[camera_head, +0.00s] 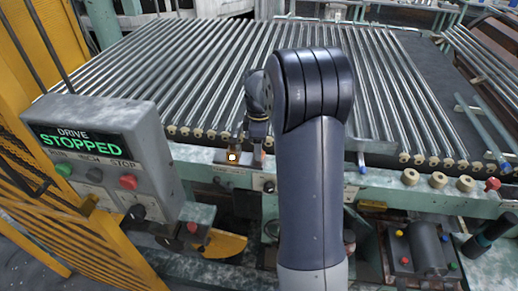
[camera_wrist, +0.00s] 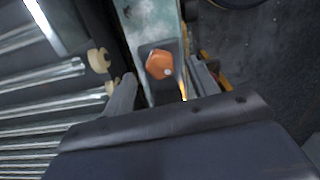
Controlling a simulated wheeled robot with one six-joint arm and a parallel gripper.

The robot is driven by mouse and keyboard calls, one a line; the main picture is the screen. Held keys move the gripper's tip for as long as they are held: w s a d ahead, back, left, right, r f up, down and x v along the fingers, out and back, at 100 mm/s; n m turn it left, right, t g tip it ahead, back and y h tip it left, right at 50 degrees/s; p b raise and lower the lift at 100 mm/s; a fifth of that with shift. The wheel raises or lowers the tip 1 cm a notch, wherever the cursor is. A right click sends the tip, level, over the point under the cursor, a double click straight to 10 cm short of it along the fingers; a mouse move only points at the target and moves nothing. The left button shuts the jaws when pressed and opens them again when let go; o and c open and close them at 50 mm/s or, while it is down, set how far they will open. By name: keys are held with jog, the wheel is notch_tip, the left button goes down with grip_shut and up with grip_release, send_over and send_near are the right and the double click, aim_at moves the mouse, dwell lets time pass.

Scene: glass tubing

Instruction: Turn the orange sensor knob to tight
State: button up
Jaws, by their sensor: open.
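The orange sensor knob (camera_wrist: 158,63) shows in the wrist view, set in a grey recess on the pale green rail (camera_wrist: 155,20). It has a faceted outline and a small white dot near its lower right edge. My gripper (camera_wrist: 163,84) is open, with one finger to the left of the knob and one to its right. The knob appears just beyond the fingertips, and I cannot tell whether either finger touches it. In the head view my gripper (camera_head: 258,140) hangs over the front rail (camera_head: 335,178), and my arm and gripper mostly hide the knob.
A control box (camera_head: 105,150) at left reads "DRIVE STOPPED". Metal rollers (camera_head: 190,75) fill the bed behind the rail. Tan round knobs (camera_head: 438,180) and a red knob (camera_head: 492,184) line the rail at right.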

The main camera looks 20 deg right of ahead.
jog(key=shift+f, duration=1.2)
jog(key=shift+c, duration=0.6)
jog(key=c, duration=0.9)
